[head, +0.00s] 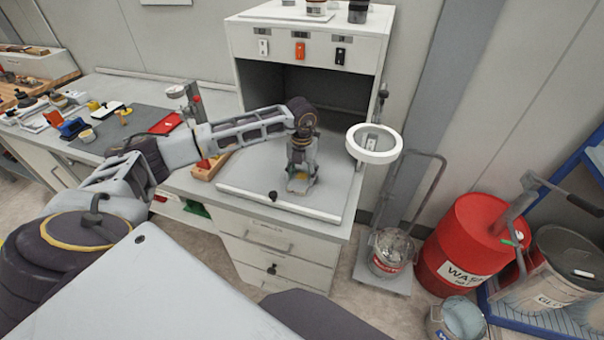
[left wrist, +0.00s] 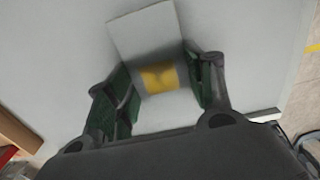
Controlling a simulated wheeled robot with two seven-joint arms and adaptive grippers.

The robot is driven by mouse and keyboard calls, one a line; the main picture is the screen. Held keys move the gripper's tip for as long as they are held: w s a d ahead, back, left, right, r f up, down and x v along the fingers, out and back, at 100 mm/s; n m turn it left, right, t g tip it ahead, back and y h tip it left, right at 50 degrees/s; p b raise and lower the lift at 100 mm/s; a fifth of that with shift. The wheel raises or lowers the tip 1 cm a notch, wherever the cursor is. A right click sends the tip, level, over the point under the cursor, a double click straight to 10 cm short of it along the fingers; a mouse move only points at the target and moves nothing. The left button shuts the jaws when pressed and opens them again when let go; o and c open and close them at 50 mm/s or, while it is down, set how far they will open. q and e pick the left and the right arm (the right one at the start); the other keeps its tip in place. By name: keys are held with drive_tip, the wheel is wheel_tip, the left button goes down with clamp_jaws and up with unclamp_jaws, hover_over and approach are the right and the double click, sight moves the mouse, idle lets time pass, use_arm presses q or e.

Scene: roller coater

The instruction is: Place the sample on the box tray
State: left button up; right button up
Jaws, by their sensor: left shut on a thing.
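The sample is a flat pale panel (left wrist: 143,33) with a grey band and a yellow patch. In the left wrist view it lies between the green-padded fingers of my left gripper (left wrist: 160,82), which is shut on it. In the head view my left gripper (head: 301,181) points down over the grey tray board (head: 260,178) in front of the open viewing box (head: 308,28); the sample shows there only as a small yellowish spot between the fingers. The sample is over the board; whether it touches cannot be told. My right gripper is not in view.
A small wooden tray (head: 209,167) stands left of the board. A white ring lamp (head: 374,144) hangs to the right. A red waste drum (head: 466,241) and a cart (head: 384,272) with a can are on the floor at right. Much of the board is bare.

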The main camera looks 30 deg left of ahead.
use_arm(q)
drive_tip(key=shift+f, duration=0.15)
drive_tip(key=o, duration=0.9)
drive_tip(key=shift+o, duration=0.7)
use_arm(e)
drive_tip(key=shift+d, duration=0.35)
use_arm(q)
drive_tip(key=shift+r, duration=0.2)
